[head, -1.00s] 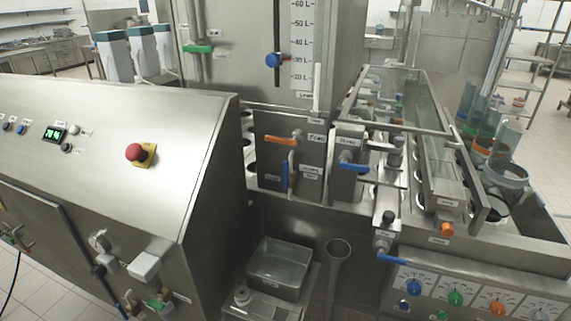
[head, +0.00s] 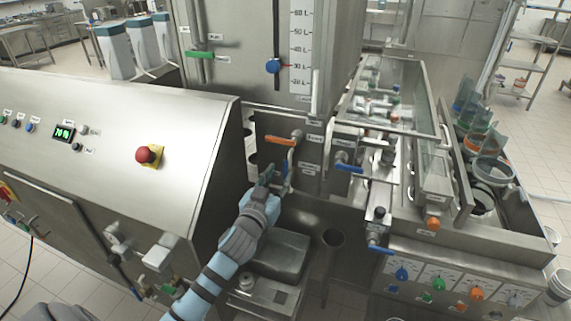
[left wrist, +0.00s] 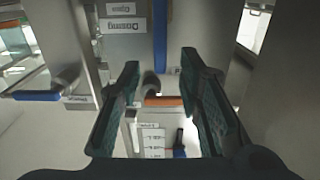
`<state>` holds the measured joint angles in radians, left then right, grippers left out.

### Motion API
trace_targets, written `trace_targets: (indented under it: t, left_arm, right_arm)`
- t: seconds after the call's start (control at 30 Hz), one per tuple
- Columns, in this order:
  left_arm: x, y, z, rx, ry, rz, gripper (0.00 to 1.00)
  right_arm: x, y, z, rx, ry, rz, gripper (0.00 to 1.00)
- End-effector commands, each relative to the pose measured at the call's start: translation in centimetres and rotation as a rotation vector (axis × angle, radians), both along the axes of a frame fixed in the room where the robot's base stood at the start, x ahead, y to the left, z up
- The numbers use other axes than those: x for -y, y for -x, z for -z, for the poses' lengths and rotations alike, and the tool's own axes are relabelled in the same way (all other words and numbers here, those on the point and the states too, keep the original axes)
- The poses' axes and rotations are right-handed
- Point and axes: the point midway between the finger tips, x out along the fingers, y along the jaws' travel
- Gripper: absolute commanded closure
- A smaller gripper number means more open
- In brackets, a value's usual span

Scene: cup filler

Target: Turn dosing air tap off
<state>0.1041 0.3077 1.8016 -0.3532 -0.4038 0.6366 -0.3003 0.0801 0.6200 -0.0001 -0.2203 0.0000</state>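The tap beside the "Dosing" label (left wrist: 122,25) has a blue handle. In the head view the blue handle (head: 286,172) hangs down on the steel panel, partly hidden by my gripper. In the left wrist view, which looks upside down, the blue handle (left wrist: 161,42) stands upright ahead, in line with the gap between the fingers. My left gripper (head: 268,174) is close to this handle, just left of it. In the wrist view its two fingers (left wrist: 160,68) are apart with nothing held. Whether they touch the handle cannot be told. My right gripper is not in view.
An orange handle (head: 280,140) lies level just above the blue one. Another blue handle (head: 349,168) is to the right, and a lower one (head: 380,250) sits farther right. The sloped control cabinet (head: 110,190) with a red button (head: 147,155) stands left of my arm.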

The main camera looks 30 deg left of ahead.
Motion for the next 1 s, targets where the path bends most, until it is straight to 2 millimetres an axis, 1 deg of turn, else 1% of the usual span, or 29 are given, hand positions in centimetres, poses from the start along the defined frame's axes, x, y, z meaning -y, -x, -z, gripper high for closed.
trace_targets:
  t: [0.03,0.1,0.23,0.37,0.57,0.6,0.67,0.7,0.8,1.0]
  left_arm:
    - [-0.2,-1.3,-0.2,0.001,0.001,-0.002,0.68]
    - [-0.5,-2.9,-0.2,0.000,0.001,-0.001,0.68]
    - [-0.9,-4.8,0.0,-0.001,0.000,-0.001,0.68]
    - [-0.9,-5.5,0.0,0.000,-0.001,0.000,0.68]
    - [-1.0,-5.5,0.1,-0.001,-0.001,0.000,0.68]
    - [-1.0,-5.5,0.1,-0.001,-0.001,0.000,0.71]
    - [-1.0,-5.5,0.1,-0.001,-0.001,0.000,0.80]
    - [-1.0,-5.5,0.1,-0.001,-0.001,0.000,0.87]
    - [-1.0,-5.5,0.1,-0.002,-0.001,0.000,1.00]
    - [-1.0,-5.5,0.1,-0.002,-0.001,0.000,1.00]
  right_arm:
    - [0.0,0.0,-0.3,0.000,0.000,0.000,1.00]
    - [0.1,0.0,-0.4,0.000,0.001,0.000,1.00]
    - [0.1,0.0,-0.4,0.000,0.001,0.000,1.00]
    - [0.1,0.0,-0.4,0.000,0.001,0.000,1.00]
    - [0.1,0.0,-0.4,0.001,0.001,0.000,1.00]
    - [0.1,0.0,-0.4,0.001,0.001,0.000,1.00]
    - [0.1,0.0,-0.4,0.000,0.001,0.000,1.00]
    - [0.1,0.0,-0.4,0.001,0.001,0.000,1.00]
    - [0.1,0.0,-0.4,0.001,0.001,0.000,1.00]
    - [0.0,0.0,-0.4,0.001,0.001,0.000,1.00]
